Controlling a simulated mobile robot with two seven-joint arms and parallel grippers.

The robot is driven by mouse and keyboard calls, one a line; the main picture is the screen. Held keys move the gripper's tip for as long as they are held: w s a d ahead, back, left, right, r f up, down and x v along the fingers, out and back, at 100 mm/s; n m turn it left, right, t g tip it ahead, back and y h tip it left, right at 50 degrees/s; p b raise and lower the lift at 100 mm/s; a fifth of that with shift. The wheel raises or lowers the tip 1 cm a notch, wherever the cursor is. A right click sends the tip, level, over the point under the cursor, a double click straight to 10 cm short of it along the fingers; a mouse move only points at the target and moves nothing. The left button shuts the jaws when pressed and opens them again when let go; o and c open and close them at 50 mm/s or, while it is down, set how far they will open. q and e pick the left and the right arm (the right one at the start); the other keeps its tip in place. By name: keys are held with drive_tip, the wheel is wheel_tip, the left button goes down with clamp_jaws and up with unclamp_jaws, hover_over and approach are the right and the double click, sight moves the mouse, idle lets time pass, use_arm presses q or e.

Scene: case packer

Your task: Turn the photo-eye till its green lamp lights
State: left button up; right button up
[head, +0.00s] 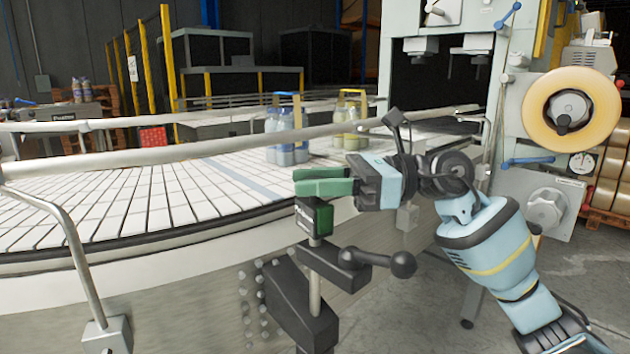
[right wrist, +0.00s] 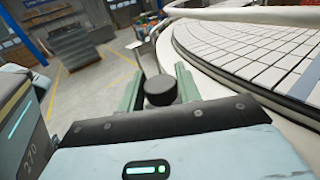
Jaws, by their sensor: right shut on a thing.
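The photo-eye (head: 316,217) is a small dark box with a greenish side face, on a metal post beside the conveyor. My right gripper (head: 318,181) reaches in from the right with its green fingers at the top of the photo-eye. In the right wrist view a dark round part (right wrist: 160,91) sits between the fingers, which are shut on it. I cannot make out a lit lamp on the photo-eye; the fingers and the viewing angle may hide it. My left gripper is not in view.
A black clamp bracket with a ball-ended lever (head: 402,264) is just below the photo-eye. The curved white conveyor (head: 130,205) and its guard rail (head: 200,149) run behind. Bottle packs (head: 286,133) stand on the conveyor. A machine with a tape roll (head: 540,105) stands right.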

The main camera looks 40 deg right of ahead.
drive_tip(key=shift+n+g+y, duration=0.9)
drive_tip(key=shift+n+g, duration=0.4)
drive_tip(key=shift+g, duration=0.5)
drive_tip(key=o, duration=0.9)
drive_tip(key=shift+o, duration=0.2)
drive_tip(key=b+v, duration=0.1)
drive_tip(key=v, duration=0.7)
drive_tip(key=shift+b, duration=0.3)
